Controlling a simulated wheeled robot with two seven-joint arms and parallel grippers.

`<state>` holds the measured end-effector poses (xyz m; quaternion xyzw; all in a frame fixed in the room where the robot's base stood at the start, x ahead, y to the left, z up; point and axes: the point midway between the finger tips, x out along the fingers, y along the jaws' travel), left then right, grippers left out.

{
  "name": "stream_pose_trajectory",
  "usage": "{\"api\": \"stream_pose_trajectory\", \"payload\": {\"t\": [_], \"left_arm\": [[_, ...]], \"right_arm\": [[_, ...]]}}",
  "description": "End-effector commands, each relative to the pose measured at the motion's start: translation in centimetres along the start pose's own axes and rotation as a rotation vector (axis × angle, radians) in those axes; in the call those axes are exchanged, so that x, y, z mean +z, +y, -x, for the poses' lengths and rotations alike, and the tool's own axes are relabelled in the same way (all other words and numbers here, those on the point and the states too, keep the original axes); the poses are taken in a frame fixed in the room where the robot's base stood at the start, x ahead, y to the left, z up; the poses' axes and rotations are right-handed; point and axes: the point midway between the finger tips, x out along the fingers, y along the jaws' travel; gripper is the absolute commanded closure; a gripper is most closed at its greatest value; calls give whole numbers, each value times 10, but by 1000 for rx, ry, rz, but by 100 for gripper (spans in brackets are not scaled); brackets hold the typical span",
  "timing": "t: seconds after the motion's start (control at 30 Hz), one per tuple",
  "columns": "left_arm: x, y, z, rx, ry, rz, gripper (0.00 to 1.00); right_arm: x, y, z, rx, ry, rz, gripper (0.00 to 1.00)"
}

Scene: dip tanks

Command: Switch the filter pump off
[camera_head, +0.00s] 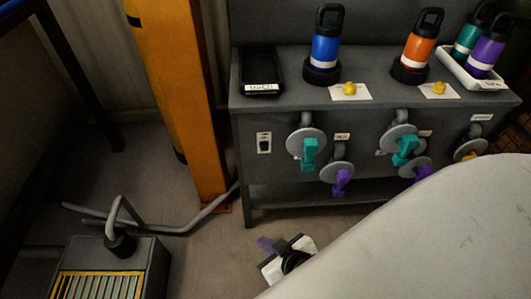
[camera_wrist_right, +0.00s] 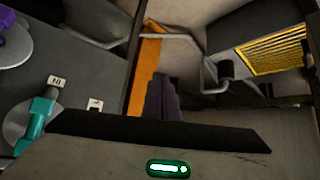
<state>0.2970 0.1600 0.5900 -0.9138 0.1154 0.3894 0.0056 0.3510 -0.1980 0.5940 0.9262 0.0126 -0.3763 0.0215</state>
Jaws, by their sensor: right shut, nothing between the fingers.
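A small light switch plate (camera_head: 264,142) with a dark rocker is on the front panel of the grey bench, left of the valves. It also shows in the right wrist view (camera_wrist_right: 94,105); its position is too small to tell. A dark box with a yellow grille (camera_head: 108,284) and a grey hose stands on the floor at lower left; I cannot tell whether it is the filter pump. My right gripper (camera_head: 266,243) is shut and empty, low in front of the bench and apart from the switch. Its dark fingers show in the wrist view (camera_wrist_right: 161,97). My left gripper is not in view.
Teal valve handles (camera_head: 309,152) and purple valve handles (camera_head: 341,182) stick out of the bench front. Bottles, such as a blue one (camera_head: 326,45), stand on top beside a black tray (camera_head: 261,72). An orange post (camera_head: 180,90) rises left of the bench.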

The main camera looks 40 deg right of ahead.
Motion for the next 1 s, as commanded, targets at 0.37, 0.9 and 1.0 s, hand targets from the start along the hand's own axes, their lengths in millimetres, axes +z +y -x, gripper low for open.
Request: {"api": "stream_pose_trajectory", "payload": {"t": [0.37, 0.9, 1.0], "left_arm": [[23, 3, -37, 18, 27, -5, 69], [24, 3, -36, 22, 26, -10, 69], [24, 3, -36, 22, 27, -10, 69]], "right_arm": [[-121, 95, -47, 465, 445, -235, 100], [-156, 108, -33, 523, 595, -295, 100], [-158, 111, -37, 523, 595, -293, 100]]}}
